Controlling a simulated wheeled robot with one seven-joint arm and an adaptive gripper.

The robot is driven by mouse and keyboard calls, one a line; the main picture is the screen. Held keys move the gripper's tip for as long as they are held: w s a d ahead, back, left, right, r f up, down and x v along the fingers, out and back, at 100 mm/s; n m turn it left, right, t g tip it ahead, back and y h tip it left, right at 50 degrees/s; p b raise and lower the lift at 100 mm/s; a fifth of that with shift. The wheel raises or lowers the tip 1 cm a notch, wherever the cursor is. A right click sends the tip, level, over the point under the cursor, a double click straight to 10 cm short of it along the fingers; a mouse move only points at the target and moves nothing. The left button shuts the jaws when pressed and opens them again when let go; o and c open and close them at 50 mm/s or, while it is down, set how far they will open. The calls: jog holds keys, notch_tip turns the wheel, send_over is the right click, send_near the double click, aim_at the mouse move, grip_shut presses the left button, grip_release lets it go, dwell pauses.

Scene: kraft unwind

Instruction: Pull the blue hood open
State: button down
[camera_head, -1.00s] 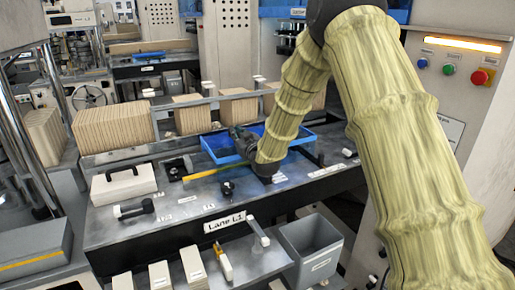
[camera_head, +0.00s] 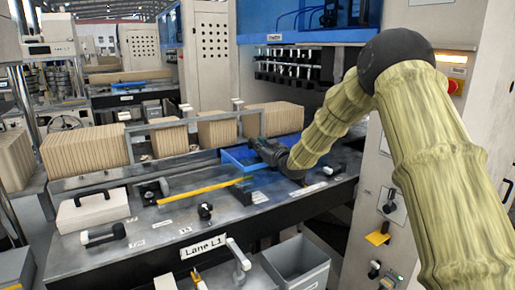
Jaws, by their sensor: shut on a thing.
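A low blue piece with raised rims (camera_head: 233,158) lies on the dark grey lane table, at the foot of the upright brown stacks. It appears to be the blue hood, and my gripper and wrist cover its right part. My gripper (camera_head: 256,146) reaches it from the right and is shut at its far edge. The fingertips are small and dark, so the exact part between them is hidden. A larger blue cover (camera_head: 305,20) is on the machine behind, well above my gripper and apart from it.
A yellow bar (camera_head: 200,190) lies left of my gripper. A white case with a black handle (camera_head: 92,210), black knobs and the brown stacks (camera_head: 85,150) stand on the table (camera_head: 160,224). A grey bin (camera_head: 296,268) is below the front edge. A control cabinet stands at right.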

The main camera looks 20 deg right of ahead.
jog(key=c, duration=1.4)
grip_release()
jog(key=shift+d, duration=0.1)
jog(key=v, duration=1.2)
jog(key=shift+f, duration=0.1)
